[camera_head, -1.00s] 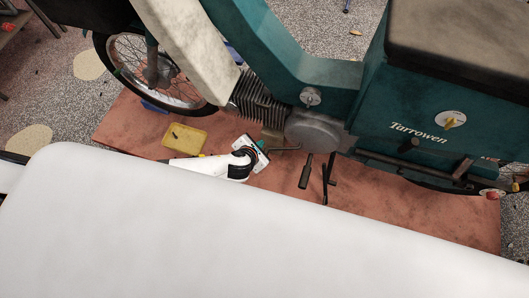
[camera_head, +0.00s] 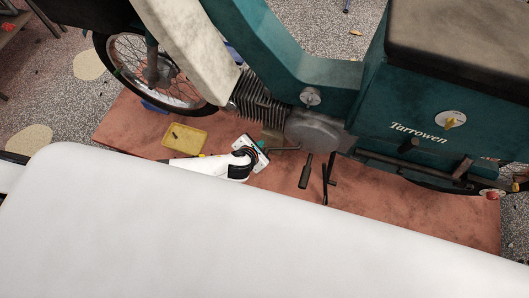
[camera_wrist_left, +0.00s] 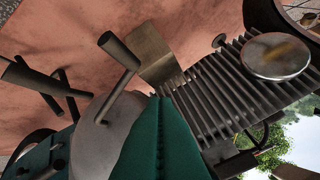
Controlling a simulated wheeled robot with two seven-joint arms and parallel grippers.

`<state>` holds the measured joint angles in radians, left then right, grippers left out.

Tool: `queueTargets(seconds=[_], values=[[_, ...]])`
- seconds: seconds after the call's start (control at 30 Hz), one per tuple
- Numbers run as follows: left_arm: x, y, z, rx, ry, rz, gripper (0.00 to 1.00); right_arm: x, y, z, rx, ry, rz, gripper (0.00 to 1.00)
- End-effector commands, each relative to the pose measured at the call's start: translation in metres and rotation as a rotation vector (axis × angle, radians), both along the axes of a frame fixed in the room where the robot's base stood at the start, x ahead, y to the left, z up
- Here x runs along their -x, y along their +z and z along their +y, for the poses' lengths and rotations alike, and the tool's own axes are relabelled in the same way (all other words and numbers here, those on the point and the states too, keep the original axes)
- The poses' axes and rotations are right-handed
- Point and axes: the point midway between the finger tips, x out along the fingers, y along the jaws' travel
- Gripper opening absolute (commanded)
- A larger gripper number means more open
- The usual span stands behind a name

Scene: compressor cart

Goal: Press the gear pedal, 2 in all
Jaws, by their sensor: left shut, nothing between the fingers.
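The gear pedal (camera_head: 286,149) appears to be the thin metal lever beside the round engine cover (camera_head: 315,130), low on the teal cart. In the left wrist view the pedal (camera_wrist_left: 122,58) is a rod from the engine cover (camera_wrist_left: 103,125) with a cylindrical end. My left gripper (camera_head: 265,150) is beside the engine, near the pedal's free end; contact cannot be told. In the left wrist view its teal fingers (camera_wrist_left: 160,101) are together and empty, with the tips apart from the pedal in the picture. My right gripper is not in view.
A yellow tray (camera_head: 185,136) sits on the reddish mat (camera_head: 120,128).

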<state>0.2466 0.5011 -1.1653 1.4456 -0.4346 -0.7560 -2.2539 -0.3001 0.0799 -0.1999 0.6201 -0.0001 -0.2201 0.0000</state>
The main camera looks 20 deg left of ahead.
Motion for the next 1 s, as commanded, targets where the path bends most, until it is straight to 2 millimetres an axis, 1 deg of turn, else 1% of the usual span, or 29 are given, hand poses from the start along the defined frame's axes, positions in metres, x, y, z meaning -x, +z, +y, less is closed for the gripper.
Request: queueTargets(seconds=[0.47,0.57,0.7,0.73,1.0], values=[[0.000,0.000,0.000,0.000,0.000,0.000,0.00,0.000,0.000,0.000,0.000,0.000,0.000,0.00],[-0.001,0.010,0.001,0.000,-0.001,-0.003,0.00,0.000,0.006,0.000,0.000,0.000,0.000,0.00],[-0.002,0.037,0.005,-0.001,-0.003,-0.004,0.00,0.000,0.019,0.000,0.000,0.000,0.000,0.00],[-0.002,0.040,0.006,-0.001,-0.002,-0.003,0.00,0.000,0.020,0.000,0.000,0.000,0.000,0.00],[0.000,0.038,0.006,0.000,0.000,0.000,0.00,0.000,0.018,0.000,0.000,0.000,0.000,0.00]])
